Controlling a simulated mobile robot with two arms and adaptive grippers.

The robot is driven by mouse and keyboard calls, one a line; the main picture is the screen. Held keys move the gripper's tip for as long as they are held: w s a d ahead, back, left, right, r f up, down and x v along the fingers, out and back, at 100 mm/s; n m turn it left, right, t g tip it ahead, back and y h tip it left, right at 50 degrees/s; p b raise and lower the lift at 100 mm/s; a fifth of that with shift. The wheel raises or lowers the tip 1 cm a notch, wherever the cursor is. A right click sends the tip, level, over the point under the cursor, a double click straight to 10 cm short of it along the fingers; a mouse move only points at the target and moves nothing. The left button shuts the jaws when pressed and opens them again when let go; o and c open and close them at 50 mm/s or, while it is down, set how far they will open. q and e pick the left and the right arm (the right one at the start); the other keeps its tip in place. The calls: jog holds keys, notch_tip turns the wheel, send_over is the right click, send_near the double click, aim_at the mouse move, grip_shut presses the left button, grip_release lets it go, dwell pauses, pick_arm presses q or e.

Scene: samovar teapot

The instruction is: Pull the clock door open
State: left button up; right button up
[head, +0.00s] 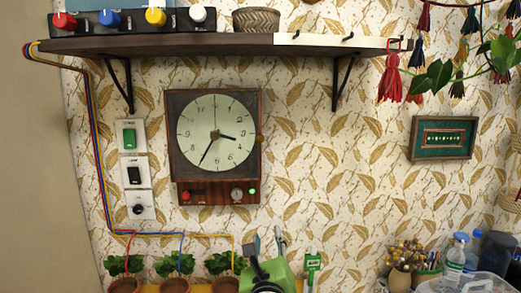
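The wall clock (213,147) hangs under the shelf, with a dark square wooden frame around a pale round dial. Its door (177,165) looks shut flat against the case. A small brass-coloured knob (260,138) is at the door's right edge. My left gripper (266,243) shows at the bottom centre, below and to the right of the clock. Its two grey fingertips are apart with nothing seen between them, and it is clear of the clock. My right gripper is not in view.
A dark shelf (190,46) on brackets runs above the clock. Switches (133,174) and coloured wires are to the left. Potted plants (174,266) stand below. A green framed picture (443,138) hangs at right.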

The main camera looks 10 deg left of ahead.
aim_at(260, 140)
pick_arm(q)
jog(key=s+r+m+t+y, duration=0.1)
jog(key=s+r+m+t, duration=0.1)
jog(key=r, duration=0.7)
jog(key=s+r+m+t+y, duration=0.2)
jog(key=s+r, duration=0.1)
jog(key=r, duration=0.6)
jog(key=p+x, duration=0.1)
jog(key=x, duration=0.8)
jog(key=f+p+x, duration=0.1)
jog(key=x, duration=0.3)
jog(key=shift+w+r+p, duration=0.2)
jog(key=shift+w+p, duration=0.1)
jog(key=shift+w, duration=0.3)
grip_shut()
